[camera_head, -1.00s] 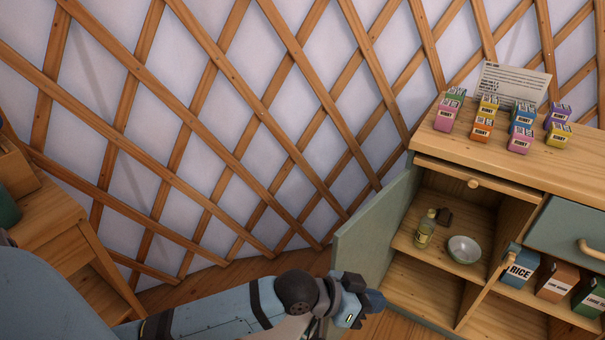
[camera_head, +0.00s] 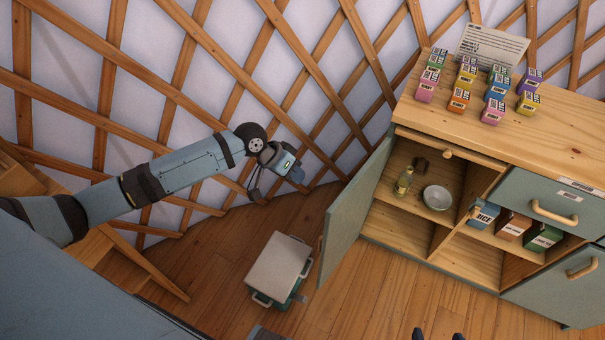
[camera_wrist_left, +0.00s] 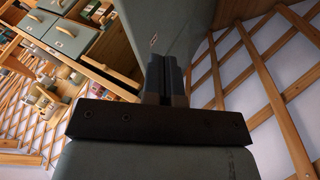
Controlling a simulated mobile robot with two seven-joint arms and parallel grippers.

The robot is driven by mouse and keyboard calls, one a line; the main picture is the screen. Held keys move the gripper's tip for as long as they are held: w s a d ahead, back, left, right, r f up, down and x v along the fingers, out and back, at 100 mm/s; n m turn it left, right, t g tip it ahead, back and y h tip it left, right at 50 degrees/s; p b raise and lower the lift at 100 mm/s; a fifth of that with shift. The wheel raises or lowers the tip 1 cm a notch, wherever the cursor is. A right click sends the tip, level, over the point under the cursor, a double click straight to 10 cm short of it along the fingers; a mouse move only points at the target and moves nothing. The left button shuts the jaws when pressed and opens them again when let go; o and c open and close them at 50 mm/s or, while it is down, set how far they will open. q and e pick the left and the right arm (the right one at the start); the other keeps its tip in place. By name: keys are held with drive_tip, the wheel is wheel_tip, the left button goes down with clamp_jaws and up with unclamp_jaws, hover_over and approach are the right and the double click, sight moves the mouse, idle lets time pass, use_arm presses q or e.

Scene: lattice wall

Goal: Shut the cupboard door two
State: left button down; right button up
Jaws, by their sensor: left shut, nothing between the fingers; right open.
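The grey-green cupboard door (camera_head: 352,222) at the cupboard's left stands wide open, swung out towards the front. My left gripper (camera_head: 297,174) is shut and empty, to the left of the door on its outer side, near the lattice wall. In the left wrist view the shut fingers (camera_wrist_left: 166,76) point at a grey-green panel (camera_wrist_left: 168,28) that looks like this door; I cannot tell whether they touch. The cupboard (camera_head: 412,142) shows its open shelves. Two dark tips of my right gripper (camera_head: 437,336) show apart at the bottom edge.
A bottle (camera_head: 404,182) and a bowl (camera_head: 437,198) stand inside the open compartment. Several small boxes (camera_head: 460,99) and a card (camera_head: 492,46) are on the cupboard top. A pale-lidded case (camera_head: 279,266) lies on the floor left of the door. Floor in front is clear.

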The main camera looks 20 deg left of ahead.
use_arm(q)
drive_tip(key=w+d+f, duration=0.1)
drive_tip(key=d+f, duration=0.5)
drive_tip(key=d, duration=0.2)
drive_tip(key=shift+w+p, duration=0.2)
drive_tip(key=shift+p, duration=0.15)
drive_tip(key=shift+d, duration=0.2)
